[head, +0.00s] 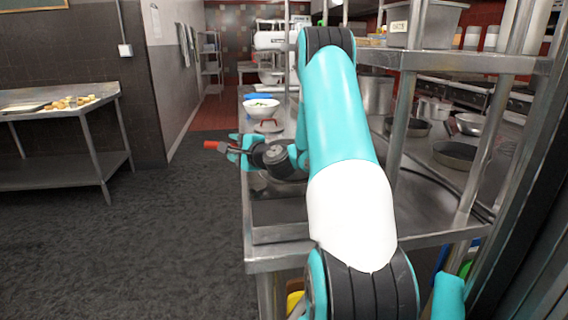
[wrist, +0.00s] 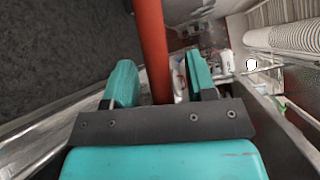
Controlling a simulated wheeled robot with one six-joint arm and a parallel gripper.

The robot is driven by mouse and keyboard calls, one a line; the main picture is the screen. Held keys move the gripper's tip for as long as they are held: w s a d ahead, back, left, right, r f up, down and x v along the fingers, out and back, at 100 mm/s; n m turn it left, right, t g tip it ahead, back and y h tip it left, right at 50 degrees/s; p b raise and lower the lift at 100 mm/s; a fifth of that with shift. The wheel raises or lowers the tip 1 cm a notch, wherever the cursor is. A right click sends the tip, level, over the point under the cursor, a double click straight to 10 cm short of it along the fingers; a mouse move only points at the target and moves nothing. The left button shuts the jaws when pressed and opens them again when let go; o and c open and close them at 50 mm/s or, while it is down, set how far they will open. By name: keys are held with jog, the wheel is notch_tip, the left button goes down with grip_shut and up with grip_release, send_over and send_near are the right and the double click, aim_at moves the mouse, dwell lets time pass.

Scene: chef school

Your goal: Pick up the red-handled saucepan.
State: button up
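The saucepan's red handle (head: 213,145) sticks out to the left past my gripper (head: 234,147) in the head view, over the left edge of the steel counter. In the wrist view the red handle (wrist: 151,40) runs between the two teal fingers of my gripper (wrist: 160,70). The fingers are apart, with a visible gap on each side of the handle. The saucepan's body is mostly hidden behind my gripper and wrist, so I cannot tell how it rests.
A white bowl (head: 261,108) with food stands farther back on the counter (head: 262,258). Shelf posts (head: 400,130) rise right of my arm. Several pans, one a dark pan (head: 455,154), stand at the right. Open floor (head: 170,240) lies left, before a side table (head: 60,172).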

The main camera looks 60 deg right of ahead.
grip_shut()
